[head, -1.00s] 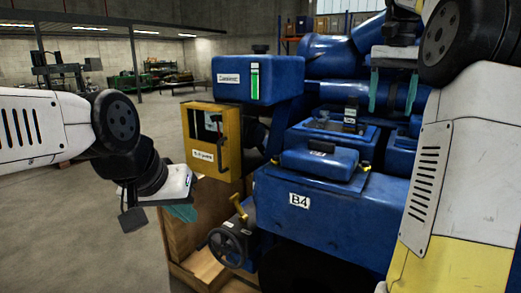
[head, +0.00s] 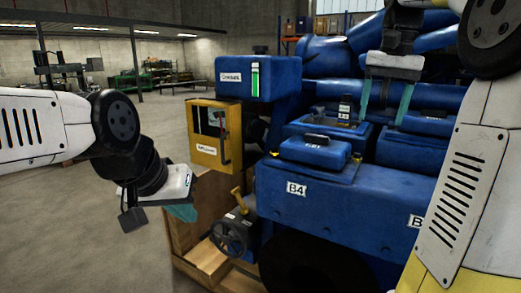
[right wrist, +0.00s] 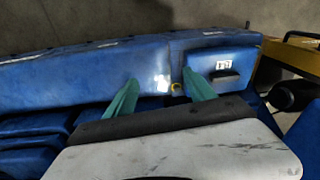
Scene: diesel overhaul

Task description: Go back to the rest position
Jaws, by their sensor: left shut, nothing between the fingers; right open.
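My left gripper (head: 181,212) hangs at the left, its teal fingers shut and empty, pointing down beside the wooden pallet base. My right gripper (head: 384,106) is at the upper right in front of the blue engine (head: 340,205). Its two teal fingers are apart with nothing between them. In the right wrist view the open fingers of the right gripper (right wrist: 160,88) show over blue engine parts. I cannot tell how far they are from the surface behind them.
A blue tank (head: 232,78) with a green gauge and a yellow box (head: 207,140) stand left of the engine. A handwheel (head: 230,233) sticks out below, above a wooden pallet (head: 205,262). The floor (head: 80,230) at the left is clear.

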